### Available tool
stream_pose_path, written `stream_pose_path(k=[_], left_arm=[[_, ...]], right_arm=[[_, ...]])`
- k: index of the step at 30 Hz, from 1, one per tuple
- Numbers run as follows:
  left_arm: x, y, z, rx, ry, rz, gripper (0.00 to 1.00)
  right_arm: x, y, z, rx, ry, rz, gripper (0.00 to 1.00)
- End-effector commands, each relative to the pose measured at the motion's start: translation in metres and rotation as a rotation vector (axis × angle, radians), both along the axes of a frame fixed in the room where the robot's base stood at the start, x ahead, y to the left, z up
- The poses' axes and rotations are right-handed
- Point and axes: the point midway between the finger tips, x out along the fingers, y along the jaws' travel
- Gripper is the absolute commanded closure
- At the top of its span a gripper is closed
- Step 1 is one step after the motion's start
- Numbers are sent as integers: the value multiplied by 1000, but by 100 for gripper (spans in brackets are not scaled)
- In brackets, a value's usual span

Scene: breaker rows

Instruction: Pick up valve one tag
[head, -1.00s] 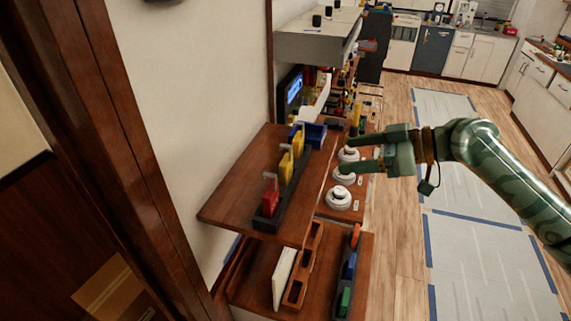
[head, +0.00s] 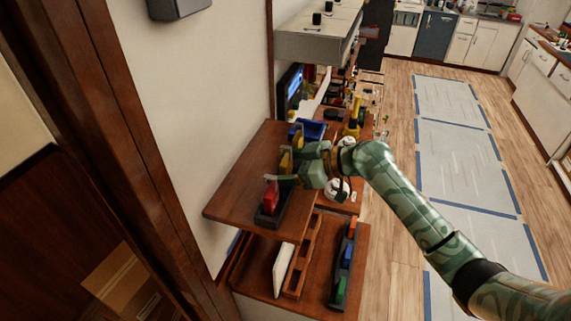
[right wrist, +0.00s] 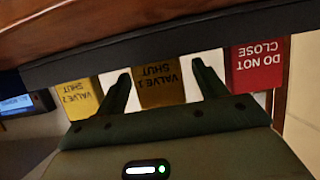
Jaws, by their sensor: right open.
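The valve 1 tag (right wrist: 160,88) is yellow, with upside-down text reading "VALVE 1 SHUT" in the right wrist view. It also shows in the head view (head: 285,161), partly behind my gripper. My right gripper (head: 283,167) is open and empty over the wooden shelf. In the right wrist view, its fingers (right wrist: 161,71) stand one to each side of the valve 1 tag. Whether they touch it I cannot tell. My left gripper is not in view.
A yellow valve 2 tag (right wrist: 78,98) and a red "DO NOT CLOSE" tag (right wrist: 257,63) flank it, all in a dark rack (head: 271,216) on the wooden shelf (head: 237,198). A blue bin (head: 314,129) stands behind. White round knobs (head: 338,190) lie right of the shelf.

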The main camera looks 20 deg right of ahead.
Motion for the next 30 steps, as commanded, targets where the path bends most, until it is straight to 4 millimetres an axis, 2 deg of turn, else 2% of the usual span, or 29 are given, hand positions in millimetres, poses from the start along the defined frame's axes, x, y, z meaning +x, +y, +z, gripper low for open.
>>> stream_pose_path(k=[7, 8, 12, 13, 23, 26, 30], left_arm=[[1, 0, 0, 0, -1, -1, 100], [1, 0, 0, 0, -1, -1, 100], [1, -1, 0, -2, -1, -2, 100], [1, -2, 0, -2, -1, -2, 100], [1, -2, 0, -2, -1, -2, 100], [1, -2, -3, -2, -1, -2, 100], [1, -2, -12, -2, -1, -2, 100]], right_arm=[[2, 3, -3, -2, -1, -1, 29], [2, 3, -3, -2, -1, -1, 32], [2, 3, -3, -2, -1, -1, 71], [2, 3, -3, -2, -1, -1, 77], [2, 2, -1, -2, -1, 0, 77], [2, 2, 5, -3, -4, 1, 77], [3, 2, 23, -5, -7, 1, 77]])
